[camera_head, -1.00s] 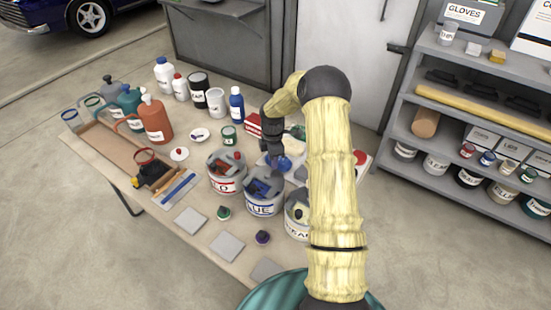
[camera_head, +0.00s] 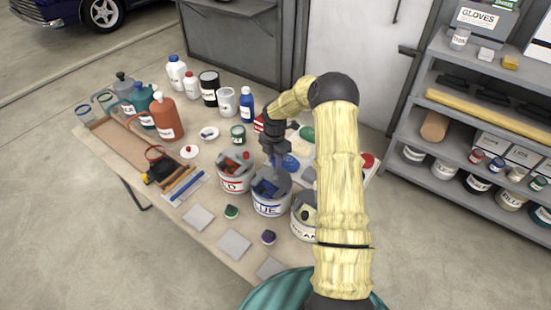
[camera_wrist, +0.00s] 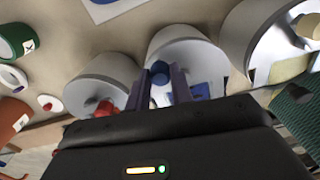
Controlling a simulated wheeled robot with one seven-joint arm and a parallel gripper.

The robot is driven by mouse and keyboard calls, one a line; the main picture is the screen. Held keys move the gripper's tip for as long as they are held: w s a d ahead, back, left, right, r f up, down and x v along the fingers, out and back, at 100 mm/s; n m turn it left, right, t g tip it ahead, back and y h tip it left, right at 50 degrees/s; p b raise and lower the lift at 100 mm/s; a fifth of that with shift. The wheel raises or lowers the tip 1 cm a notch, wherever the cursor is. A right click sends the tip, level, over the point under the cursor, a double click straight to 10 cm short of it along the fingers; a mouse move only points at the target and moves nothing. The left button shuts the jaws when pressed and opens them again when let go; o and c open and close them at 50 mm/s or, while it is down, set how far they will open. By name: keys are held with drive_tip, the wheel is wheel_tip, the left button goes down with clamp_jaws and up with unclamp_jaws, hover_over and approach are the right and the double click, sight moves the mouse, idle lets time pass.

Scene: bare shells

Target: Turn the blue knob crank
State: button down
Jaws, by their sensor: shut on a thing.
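The white can lettered in blue (camera_head: 270,207) stands at the table's front middle, between a can with red lettering and another can at right. My gripper (camera_head: 279,160) points down at the back part of its top in the head view. In the wrist view the blue knob (camera_wrist: 159,69) shows between the two fingers of my gripper (camera_wrist: 160,84), which is shut on it. The can's pale round top (camera_wrist: 185,45) shows behind the knob. The crank arm under the knob cannot be made out, and the knob is hidden in the head view.
The red-lettered can (camera_head: 233,180) stands close at left and a third can (camera_head: 303,225) close at right. Grey square plates (camera_head: 234,243) and small knobs lie in front. Bottles (camera_head: 164,118) and jars crowd the table's back left. A shelf (camera_head: 440,185) stands at right.

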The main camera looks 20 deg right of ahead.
sight(274, 160)
drive_tip(key=c, duration=1.2)
unclamp_jaws()
drive_tip(key=shift+c, duration=0.2)
wheel_tip(274, 160, up, 17)
drive_tip(key=b, duration=0.3)
drive_tip(key=shift+r, duration=0.2)
drive_tip(key=shift+c, duration=0.2)
